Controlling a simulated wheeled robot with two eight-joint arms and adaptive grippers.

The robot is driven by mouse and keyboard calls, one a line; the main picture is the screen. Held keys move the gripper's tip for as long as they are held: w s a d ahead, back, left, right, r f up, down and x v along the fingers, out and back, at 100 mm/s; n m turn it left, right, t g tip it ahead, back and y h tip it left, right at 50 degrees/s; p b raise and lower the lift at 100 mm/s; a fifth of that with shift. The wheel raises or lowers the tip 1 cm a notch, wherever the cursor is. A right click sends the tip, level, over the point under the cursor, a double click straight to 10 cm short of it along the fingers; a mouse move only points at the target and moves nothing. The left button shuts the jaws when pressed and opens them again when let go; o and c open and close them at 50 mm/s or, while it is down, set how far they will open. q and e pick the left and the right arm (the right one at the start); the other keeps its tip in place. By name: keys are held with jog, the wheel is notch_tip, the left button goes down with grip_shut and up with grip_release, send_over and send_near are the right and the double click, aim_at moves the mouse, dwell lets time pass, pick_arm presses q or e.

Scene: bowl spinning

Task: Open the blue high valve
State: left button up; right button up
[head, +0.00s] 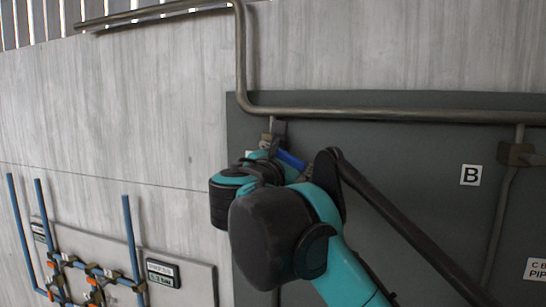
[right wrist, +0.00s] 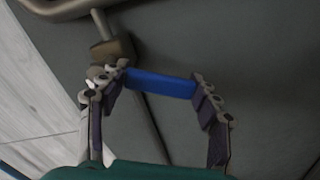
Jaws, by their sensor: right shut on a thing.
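The blue valve handle (head: 291,160) shows as a small strip in the head view, mostly hidden behind my right arm. In the right wrist view the blue handle (right wrist: 160,83) lies crosswise between the two fingers of my right gripper (right wrist: 162,90). The gripper is shut on it, with one fingertip at each end. My left gripper is not in view.
A grey pipe (head: 380,113) runs across the top of the dark panel (head: 420,180) and bends upward. Blue pipes (head: 130,230) with small fittings stand at the lower left, apart from my arm.

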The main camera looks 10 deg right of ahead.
jog(key=m, duration=0.1)
jog(key=a+f+m, duration=0.1)
jog(key=shift+w+f+m, duration=0.15)
jog(key=shift+w+m, duration=0.05)
jog(key=shift+m, duration=0.2)
jog(key=shift+w+a+f+m+p, duration=0.3)
jog(key=shift+a+m, duration=0.4)
jog(key=shift+m, duration=0.9)
jog(key=shift+w+a+f+m+p, duration=0.15)
jog(key=shift+w+a+f+m, duration=0.4)
jog(key=shift+m, duration=1.05)
jog(key=shift+w+a+f+m+p, duration=0.1)
jog(key=shift+a+f+m+p, duration=0.15)
jog(key=shift+a+m, duration=0.95)
jog(key=shift+d+m, duration=0.35)
jog(key=shift+m, duration=0.15)
jog(key=o, duration=1.7)
jog(key=v, duration=1.2)
